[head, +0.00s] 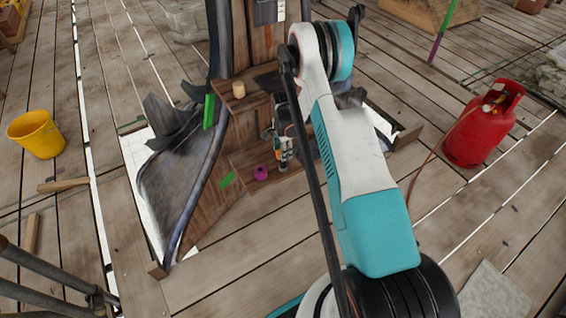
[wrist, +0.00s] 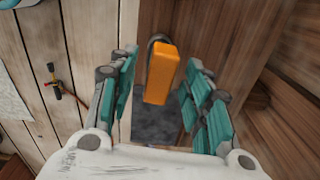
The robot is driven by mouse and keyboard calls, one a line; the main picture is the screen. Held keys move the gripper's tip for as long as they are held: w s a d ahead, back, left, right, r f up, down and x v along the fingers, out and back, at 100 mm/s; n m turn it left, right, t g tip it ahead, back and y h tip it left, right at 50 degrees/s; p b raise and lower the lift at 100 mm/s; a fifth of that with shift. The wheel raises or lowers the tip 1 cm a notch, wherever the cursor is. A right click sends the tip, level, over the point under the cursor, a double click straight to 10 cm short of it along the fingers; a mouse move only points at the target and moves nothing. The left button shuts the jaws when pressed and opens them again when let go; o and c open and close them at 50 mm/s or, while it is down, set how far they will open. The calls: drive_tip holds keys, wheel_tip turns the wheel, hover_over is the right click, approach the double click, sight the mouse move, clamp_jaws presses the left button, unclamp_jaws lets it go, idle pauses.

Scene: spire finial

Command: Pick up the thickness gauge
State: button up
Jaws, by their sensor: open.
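In the wrist view an orange, block-shaped thing (wrist: 162,72), which looks like the thickness gauge, stands between the fingers of my gripper (wrist: 160,68). A dark round part shows behind its top. The teal-padded fingers are open on both sides of it, with a visible gap on each side. In the head view my gripper is mostly hidden behind my arm, near the wooden ledge (head: 247,158). A small orange piece (head: 277,151) shows there among grey parts; I cannot tell for sure that it is the gauge.
A magenta roll (head: 261,173) sits on the ledge and a tan cup (head: 238,89) on the shelf above. A red gas cylinder (head: 484,125) stands right, a yellow bucket (head: 36,134) left. In the wrist view a wooden wall (wrist: 285,45) is close on the right.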

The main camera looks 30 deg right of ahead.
drive_tip(key=shift+f, duration=0.4)
drive_tip(key=shift+r, duration=0.1)
clamp_jaws()
